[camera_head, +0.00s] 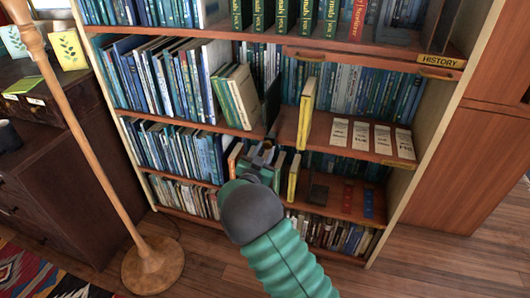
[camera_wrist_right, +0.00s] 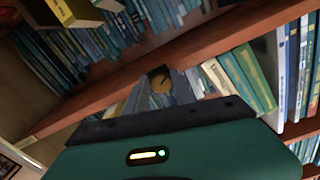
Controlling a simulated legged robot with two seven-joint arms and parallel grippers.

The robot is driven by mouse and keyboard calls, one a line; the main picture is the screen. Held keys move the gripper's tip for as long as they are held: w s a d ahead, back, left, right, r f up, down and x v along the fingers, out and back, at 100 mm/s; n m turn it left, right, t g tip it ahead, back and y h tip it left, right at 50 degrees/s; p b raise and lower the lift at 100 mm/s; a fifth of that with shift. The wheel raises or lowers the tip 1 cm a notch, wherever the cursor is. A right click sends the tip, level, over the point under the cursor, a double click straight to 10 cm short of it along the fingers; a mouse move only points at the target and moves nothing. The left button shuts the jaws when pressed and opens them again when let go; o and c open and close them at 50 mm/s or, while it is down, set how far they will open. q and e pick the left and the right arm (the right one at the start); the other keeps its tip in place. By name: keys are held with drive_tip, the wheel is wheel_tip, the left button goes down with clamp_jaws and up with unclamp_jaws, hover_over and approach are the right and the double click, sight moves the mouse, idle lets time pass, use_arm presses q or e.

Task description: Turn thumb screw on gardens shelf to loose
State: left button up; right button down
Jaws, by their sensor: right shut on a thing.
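My right gripper (camera_head: 262,158) reaches up to the front of the bookcase at the middle shelf (camera_head: 285,128), beside the gap between books. In the wrist view the right gripper (camera_wrist_right: 160,85) is shut on a small round brass-coloured thumb screw (camera_wrist_right: 160,80) close under the shelf's edge (camera_wrist_right: 200,45). Its fingers and the dark palm hide part of it, so I cannot tell how far it is turned. In the head view the gripper and arm hide the screw. A tan label (camera_head: 398,164) is on the shelf's front edge, too small to read. My left gripper is not in view.
Books (camera_head: 165,75) fill the shelves close around the gripper. A yellow book (camera_head: 306,110) stands at the shelf's edge, with several paper cards (camera_head: 360,136) to its right. A HISTORY label (camera_head: 441,60) marks the shelf above. A wooden lamp stand (camera_head: 90,140) is at left.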

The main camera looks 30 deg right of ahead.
drive_tip(key=shift+a, duration=0.1)
drive_tip(key=c, duration=1.4)
unclamp_jaws()
drive_tip(key=o, duration=0.3)
drive_tip(key=shift+a+r, duration=0.1)
drive_tip(key=shift+s+a+p, duration=0.2)
drive_tip(key=shift+s+p, duration=0.05)
drive_tip(key=shift+p, duration=0.05)
drive_tip(key=p+v, duration=0.4)
drive_tip(key=v, duration=1.2)
drive_tip(key=shift+a+p, duration=0.15)
drive_tip(key=shift+p, duration=0.2)
